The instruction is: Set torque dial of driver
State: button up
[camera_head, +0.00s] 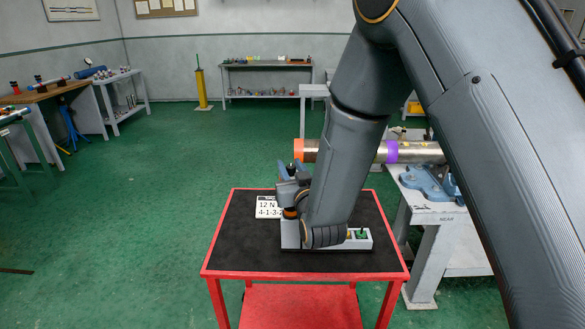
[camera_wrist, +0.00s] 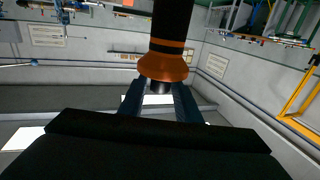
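The driver (camera_wrist: 165,68) shows in the wrist view as a dark cylinder with a thin orange band, a flared orange collar and a narrow dark end. In the head view its orange part (camera_head: 290,212) shows at the left end of a grey holder (camera_head: 362,239) on the cart. My gripper (camera_wrist: 160,90) has its two fingers apart, one on each side of the driver's narrow dark end. I cannot tell whether they touch it. In the head view my gripper (camera_head: 290,170) is small and partly hidden by my arm. A white card (camera_head: 268,207) reads "12 N" and "4-1-3-", partly covered.
The red cart (camera_head: 225,274) has a black top with bare room at left and front. A pipe (camera_head: 420,152) with orange and purple bands lies at the right, above a blue vise (camera_head: 425,182) on a grey bench (camera_head: 432,235). Benches line the left and back walls.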

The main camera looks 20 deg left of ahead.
grip_shut()
jog(key=shift+h, duration=0.3)
jog(key=shift+m+t+h+b, duration=0.3)
jog(key=shift+m+t+h, duration=0.2)
jog(key=shift+m+h, duration=0.2)
jog(key=shift+o, duration=1.9)
grip_release()
jog(key=shift+s, duration=0.1)
jog(key=b+v, duration=0.2)
jog(key=v, duration=0.5)
jog(key=shift+s+d, duration=0.25)
jog(key=shift+s, duration=0.05)
